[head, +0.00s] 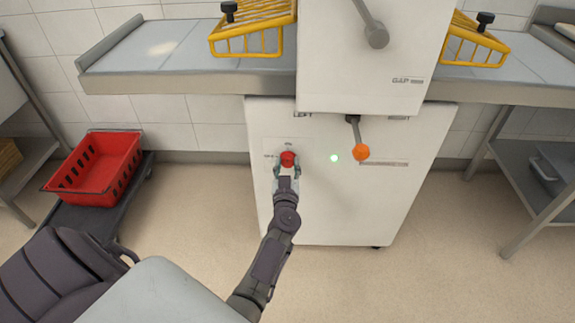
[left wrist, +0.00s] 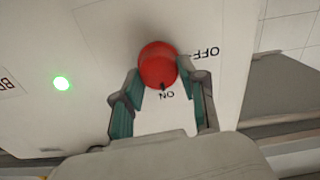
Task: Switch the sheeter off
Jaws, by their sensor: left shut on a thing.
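The sheeter (head: 340,205) is a white machine with a belt table on each side. Its red switch knob (head: 288,158) is on the front of the lower cabinet, at the left. In the left wrist view the round red knob (left wrist: 158,62) shows with OFF and ON printed beside it, and its dark mark is at the ON side. A green lamp (head: 334,158) next to it is lit. My left gripper (head: 288,166) is shut on the knob, with one finger on each side. My right gripper is not in view.
An orange-ended lever (head: 361,152) hangs right of the knob, and a grey lever (head: 376,36) is above. Yellow wire guards (head: 252,40) stand over the belts. A red crate (head: 98,165) sits on a low dolly at left. The floor in front is clear.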

